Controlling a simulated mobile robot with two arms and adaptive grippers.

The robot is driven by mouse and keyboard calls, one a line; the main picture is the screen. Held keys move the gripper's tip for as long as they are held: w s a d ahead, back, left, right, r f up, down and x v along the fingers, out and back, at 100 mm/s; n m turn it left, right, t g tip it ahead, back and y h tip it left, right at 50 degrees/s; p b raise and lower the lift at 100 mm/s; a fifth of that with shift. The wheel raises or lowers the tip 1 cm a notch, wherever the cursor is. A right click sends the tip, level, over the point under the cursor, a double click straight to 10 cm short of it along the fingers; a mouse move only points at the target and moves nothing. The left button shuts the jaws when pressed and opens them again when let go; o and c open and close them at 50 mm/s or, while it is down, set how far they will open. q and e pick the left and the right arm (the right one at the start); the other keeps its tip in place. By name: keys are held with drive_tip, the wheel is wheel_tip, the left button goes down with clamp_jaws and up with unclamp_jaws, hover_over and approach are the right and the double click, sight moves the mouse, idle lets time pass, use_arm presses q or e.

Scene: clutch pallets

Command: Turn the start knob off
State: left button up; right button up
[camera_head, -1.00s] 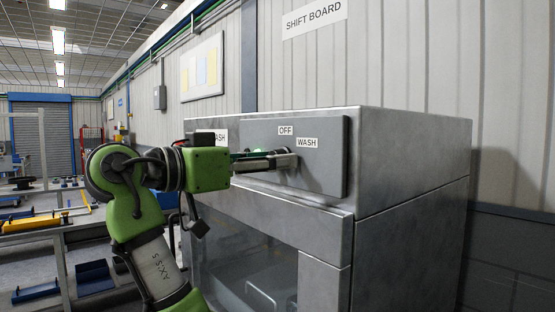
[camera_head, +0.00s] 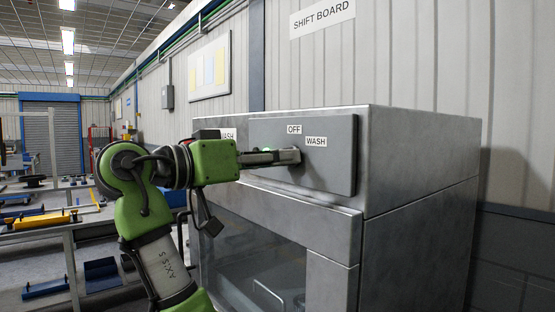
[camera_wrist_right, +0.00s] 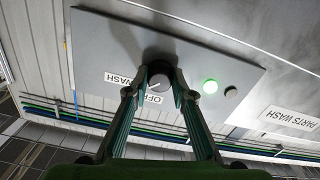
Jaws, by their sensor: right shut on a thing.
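The start knob (camera_wrist_right: 158,80) is a round dark knob on the grey control panel, seen in the right wrist view between my fingertips. A pale line shows on its face; I cannot tell exactly which label it points to. The panel (camera_head: 337,172) carries an OFF label (camera_head: 294,129) and a WASH label (camera_head: 316,141). My right gripper (camera_head: 293,157) reaches the panel from the left and hides the knob in the head view. In the right wrist view its two fingers (camera_wrist_right: 159,84) are shut on the knob. My left gripper is not in view.
The metal washer cabinet (camera_head: 412,165) stands against the corrugated wall. A lit green button (camera_wrist_right: 210,86) and a dark button (camera_wrist_right: 231,92) sit beside the knob. Racks with parts (camera_head: 40,220) stand at the left. The floor there shows some free room.

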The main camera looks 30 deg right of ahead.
drive_tip(key=n+p, duration=0.1)
drive_tip(key=n, duration=0.8)
drive_tip(key=shift+r, duration=0.15)
drive_tip(key=shift+n, duration=0.3)
idle(0.3)
drive_tip(key=o, duration=1.1)
drive_tip(key=shift+d, duration=0.2)
drive_tip(key=a, duration=0.7)
drive_tip(key=shift+s+a, duration=0.25)
drive_tip(key=shift+s, duration=0.1)
